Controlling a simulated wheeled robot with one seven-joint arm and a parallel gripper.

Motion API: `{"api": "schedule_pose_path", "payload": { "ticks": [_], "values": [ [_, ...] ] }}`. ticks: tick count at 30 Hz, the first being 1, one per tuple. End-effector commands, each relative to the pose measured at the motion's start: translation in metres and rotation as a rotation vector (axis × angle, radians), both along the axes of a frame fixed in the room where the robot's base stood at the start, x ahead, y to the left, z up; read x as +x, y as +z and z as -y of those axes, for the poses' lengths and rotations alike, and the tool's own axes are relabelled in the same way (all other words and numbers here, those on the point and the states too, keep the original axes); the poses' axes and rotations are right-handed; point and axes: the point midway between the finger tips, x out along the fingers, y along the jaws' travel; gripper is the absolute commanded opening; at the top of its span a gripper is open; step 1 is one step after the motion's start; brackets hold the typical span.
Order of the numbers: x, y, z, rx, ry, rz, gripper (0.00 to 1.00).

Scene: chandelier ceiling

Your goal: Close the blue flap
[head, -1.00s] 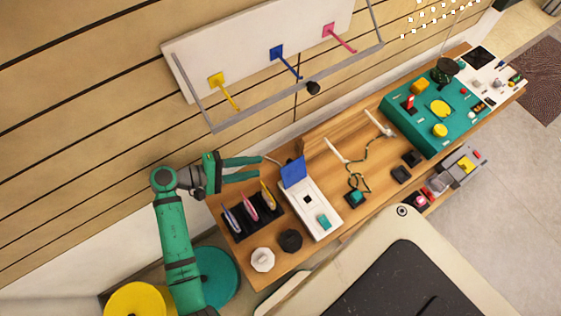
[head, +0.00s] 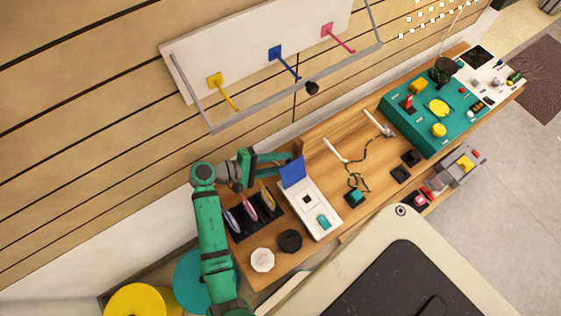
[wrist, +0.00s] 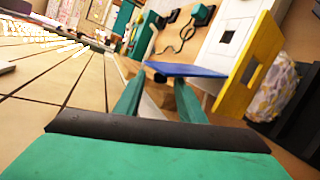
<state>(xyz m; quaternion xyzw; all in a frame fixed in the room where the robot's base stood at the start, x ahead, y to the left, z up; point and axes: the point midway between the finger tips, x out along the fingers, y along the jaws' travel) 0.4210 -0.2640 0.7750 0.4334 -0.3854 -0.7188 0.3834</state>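The blue flap (head: 292,172) stands raised at the back end of a white box (head: 310,207) on the wooden bench. In the wrist view the fingers of my gripper (wrist: 158,95) are apart with nothing gripped. I cannot tell whether a finger touches the flap.
A black rack (head: 252,217) with coloured upright items stands left of the box. A black knob (head: 289,241) and a white knob (head: 262,260) lie in front. Probes with a green cable (head: 366,150) and a teal panel (head: 437,110) are to the right. A wall rack (head: 258,50) hangs above.

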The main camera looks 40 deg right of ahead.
Motion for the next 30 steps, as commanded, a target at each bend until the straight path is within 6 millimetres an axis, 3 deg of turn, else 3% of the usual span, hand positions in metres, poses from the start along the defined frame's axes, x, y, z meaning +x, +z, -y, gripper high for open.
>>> {"api": "schedule_pose_path", "payload": {
  "ticks": [3, 8, 30],
  "values": [
    [0.0, -0.0001, -0.0001, 0.0, 0.0, 0.0, 0.36],
    [0.0001, 0.0001, -0.0002, 0.0, 0.0, 0.0, 0.0],
    [-0.0002, 0.0018, 0.0004, -0.004, -0.001, 0.021, 0.0]
  ]
}}
